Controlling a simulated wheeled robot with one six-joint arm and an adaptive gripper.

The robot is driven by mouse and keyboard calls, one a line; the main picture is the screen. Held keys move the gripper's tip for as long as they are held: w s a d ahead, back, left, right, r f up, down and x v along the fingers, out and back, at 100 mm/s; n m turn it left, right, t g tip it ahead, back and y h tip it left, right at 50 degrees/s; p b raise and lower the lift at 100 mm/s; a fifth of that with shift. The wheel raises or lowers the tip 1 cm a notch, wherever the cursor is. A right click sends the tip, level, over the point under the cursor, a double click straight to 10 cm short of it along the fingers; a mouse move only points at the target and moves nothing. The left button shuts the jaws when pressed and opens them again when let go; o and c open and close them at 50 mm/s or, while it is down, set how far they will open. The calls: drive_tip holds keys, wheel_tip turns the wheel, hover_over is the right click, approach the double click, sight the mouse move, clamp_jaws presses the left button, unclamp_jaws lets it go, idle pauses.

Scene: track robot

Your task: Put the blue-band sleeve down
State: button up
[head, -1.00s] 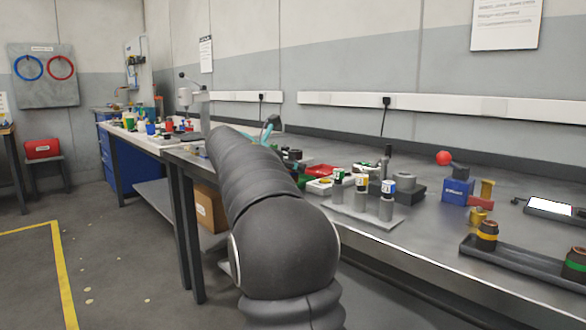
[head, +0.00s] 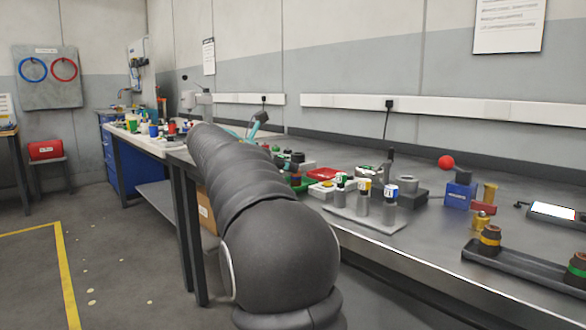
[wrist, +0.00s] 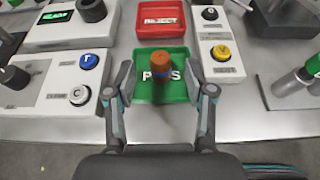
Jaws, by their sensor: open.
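The blue-band sleeve (wrist: 160,77), copper-brown on top with a blue band low down, stands in the green PASS tray (wrist: 176,92) in the wrist view. It covers part of the tray's lettering. My gripper (wrist: 161,92) is open, with one finger on each side of the sleeve and a visible gap to it on both sides. The fingertips are over the tray's left and right edges.
A red REJECT tray (wrist: 161,20) lies just beyond the green tray. A button panel (wrist: 50,85) is on the left and a narrower one (wrist: 220,50) on the right. A rack of grey posts (head: 364,216) and a dark tray with sleeves (head: 519,262) stand further right on the bench.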

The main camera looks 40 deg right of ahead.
drive_tip(key=v, duration=0.7)
drive_tip(key=shift+p, duration=0.35)
drive_tip(key=s+a+f+m+t+y, duration=0.4)
drive_tip(key=s+a+f+m+y, duration=0.9)
drive_tip(key=s+a+f+m, duration=0.6)
drive_tip(key=s+a+f, duration=0.6)
drive_tip(key=s+f, duration=0.1)
drive_tip(key=s, duration=0.3)
drive_tip(key=shift+a+f+y, duration=0.2)
drive_tip(key=shift+f+y, duration=0.05)
drive_tip(key=shift+y, duration=0.05)
drive_tip(key=shift+s, duration=0.1)
drive_tip(key=shift+c, duration=1)
drive_tip(key=shift+d, duration=0.1)
drive_tip(key=shift+c, duration=0.2)
